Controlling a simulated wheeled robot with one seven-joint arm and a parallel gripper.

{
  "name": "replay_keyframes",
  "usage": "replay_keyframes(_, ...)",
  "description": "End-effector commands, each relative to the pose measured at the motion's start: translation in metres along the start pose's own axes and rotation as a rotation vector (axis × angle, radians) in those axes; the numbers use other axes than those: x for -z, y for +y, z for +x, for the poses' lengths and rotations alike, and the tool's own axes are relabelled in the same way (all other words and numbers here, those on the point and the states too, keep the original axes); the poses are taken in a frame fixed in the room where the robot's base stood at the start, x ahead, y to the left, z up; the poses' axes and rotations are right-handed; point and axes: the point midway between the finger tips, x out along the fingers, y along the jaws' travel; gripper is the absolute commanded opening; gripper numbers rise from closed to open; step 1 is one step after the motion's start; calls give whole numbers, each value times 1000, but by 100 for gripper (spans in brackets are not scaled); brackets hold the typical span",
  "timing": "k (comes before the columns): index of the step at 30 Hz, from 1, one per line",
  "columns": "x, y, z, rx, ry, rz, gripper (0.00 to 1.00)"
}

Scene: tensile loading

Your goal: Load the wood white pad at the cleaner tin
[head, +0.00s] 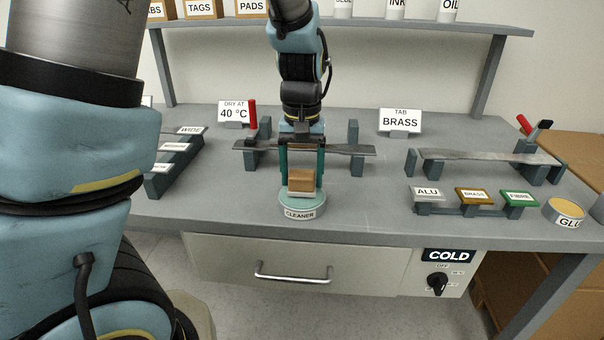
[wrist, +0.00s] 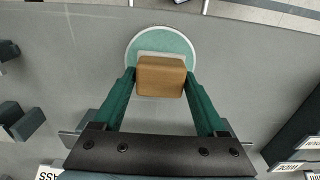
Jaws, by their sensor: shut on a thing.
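My gripper (head: 303,186) has its two green fingers on either side of a brown wooden block with a white pad (head: 301,182) underneath. It is shut on this block, which shows between the fingertips in the wrist view (wrist: 161,77). The cleaner tin (head: 302,209) is a round tin with a green top and a CLEANER label, at the front edge of the bench. The block is over the tin's top, and the white pad (wrist: 160,53) shows against the green surface (wrist: 140,45). I cannot tell whether the pad touches it.
A metal strip on grey supports (head: 345,149) lies just behind my gripper. Another strip on supports (head: 490,158) is at right, beside a rack with ALU, BRASS and green labelled pads (head: 475,196) and a glue tin (head: 564,212). A labelled rack (head: 175,148) stands at left.

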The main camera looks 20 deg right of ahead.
Motion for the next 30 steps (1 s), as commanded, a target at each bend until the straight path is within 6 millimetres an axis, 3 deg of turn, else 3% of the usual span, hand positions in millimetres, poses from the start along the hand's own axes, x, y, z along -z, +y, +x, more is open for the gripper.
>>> replay_keyframes(30, 0, 0, 9, 0, 0, 0, 30)
